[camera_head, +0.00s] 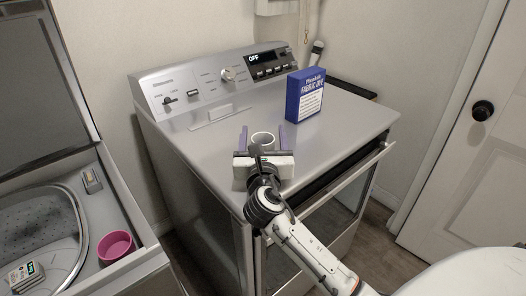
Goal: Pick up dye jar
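A small white round jar (263,138) with an open-looking top stands on the grey top of the washer, near its front edge. I take it for the dye jar. My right gripper (262,129) reaches over the front edge with its two purple fingers apart, one on each side of the jar. Gaps show between the jar and both fingers. The gripper's white body hides the jar's lower front. My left gripper is not in view.
A blue fabric dye box (305,95) stands on the washer top (345,115), right of the jar. The control panel (220,80) rises behind. A door (475,150) is at the right.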

